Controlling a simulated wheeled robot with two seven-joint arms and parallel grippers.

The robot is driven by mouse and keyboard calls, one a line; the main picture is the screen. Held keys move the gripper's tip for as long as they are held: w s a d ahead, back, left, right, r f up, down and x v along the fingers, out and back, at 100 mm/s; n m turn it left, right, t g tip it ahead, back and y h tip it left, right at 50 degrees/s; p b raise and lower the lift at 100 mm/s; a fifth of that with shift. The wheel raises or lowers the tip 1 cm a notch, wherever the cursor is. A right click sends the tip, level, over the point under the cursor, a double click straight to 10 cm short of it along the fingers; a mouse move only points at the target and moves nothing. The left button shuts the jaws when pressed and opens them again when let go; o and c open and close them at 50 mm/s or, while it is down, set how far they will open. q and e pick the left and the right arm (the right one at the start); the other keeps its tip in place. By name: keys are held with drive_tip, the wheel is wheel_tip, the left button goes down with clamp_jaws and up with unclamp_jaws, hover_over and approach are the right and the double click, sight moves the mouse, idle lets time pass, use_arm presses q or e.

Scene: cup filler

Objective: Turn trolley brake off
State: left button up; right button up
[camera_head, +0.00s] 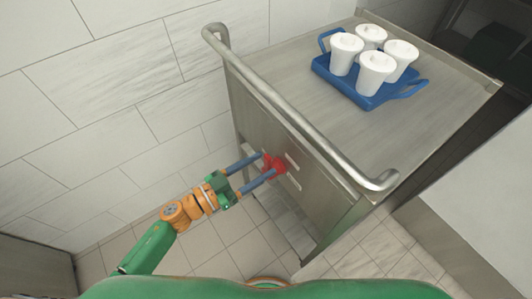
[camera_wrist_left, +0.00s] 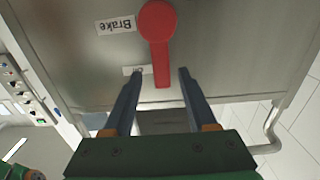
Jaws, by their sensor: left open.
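The trolley (camera_head: 300,140) is a grey metal cart with a long rail handle on its near side. A red brake lever (camera_head: 273,166) sits on its side panel; in the left wrist view the lever (camera_wrist_left: 160,45) has a round hub and a straight arm pointing down in the picture. A label reading "Brake" (camera_wrist_left: 115,25) appears upside down beside it. A smaller label (camera_wrist_left: 134,71) is partly covered by the lever. My left gripper (camera_head: 267,164) is open at the lever, with its blue fingers on either side of the lever's end; I cannot tell whether they touch it.
A blue tray (camera_head: 322,66) with several white cups (camera_head: 376,70) stands on the trolley top. The metal rail (camera_head: 300,120) runs above the lever. A tiled wall (camera_head: 110,90) is at left. Tiled floor (camera_head: 215,240) is clear below the arm.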

sight(266, 163)
use_arm(q)
drive_tip(key=x, duration=0.2)
drive_tip(key=shift+w+d, duration=0.15)
drive_tip(key=shift+d, duration=0.15)
drive_tip(key=shift+w+d+f, duration=0.1)
drive_tip(key=shift+w, duration=0.1)
clamp_jaws()
idle(1.0)
